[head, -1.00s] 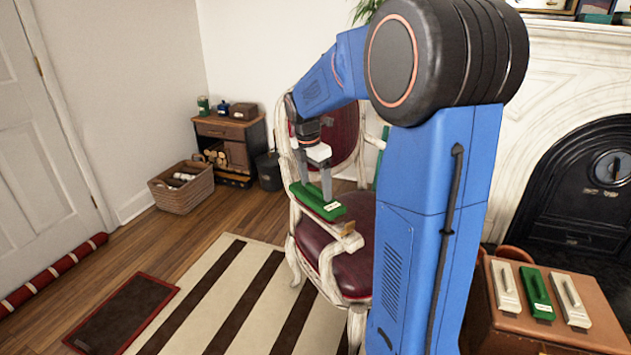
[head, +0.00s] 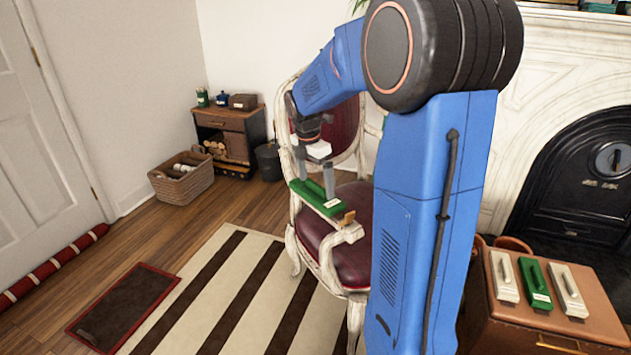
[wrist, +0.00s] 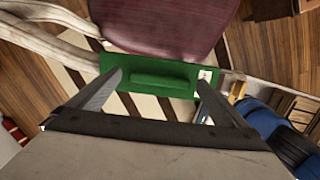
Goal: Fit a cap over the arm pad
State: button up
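A green cap (head: 310,196) with a raised bar and a small white label lies along the line of the near chair arm (head: 338,237). My gripper (head: 316,185) points down at it, with one finger at each end of the bar. In the wrist view the cap (wrist: 165,91) spans between the fingertips (wrist: 160,76). A tan block (head: 347,217) shows just beyond the cap's front end.
The chair has a dark red seat (head: 350,255). A brown case (head: 550,325) at right carries a green cap (head: 536,285) between two cream caps (head: 504,277) (head: 568,290). A striped rug (head: 230,290) and a wicker basket (head: 181,182) lie left. Floor there is mostly clear.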

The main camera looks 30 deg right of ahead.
jog(key=shift+r, duration=0.1)
notch_tip(320, 180, up, 17)
jog(key=a, duration=0.2)
jog(key=shift+a, duration=0.3)
dwell(0.3)
jog(key=shift+s, duration=0.15)
dwell(0.3)
jog(key=s+a+f+m+t, duration=0.1)
jog(key=s+a+f+m, duration=0.3)
jog(key=s, duration=0.6)
jog(key=s+a+f+m+t+y, duration=0.1)
jog(key=s+a+f+m, duration=0.3)
jog(key=s+m, duration=0.4)
jog(key=s+a+f+m+t, duration=0.2)
jog(key=s+a+f+m, duration=0.3)
jog(key=s, duration=0.7)
jog(key=shift+f+m+t+y, duration=0.35)
jog(key=shift+f+m, duration=0.3)
jog(key=shift+m, duration=0.45)
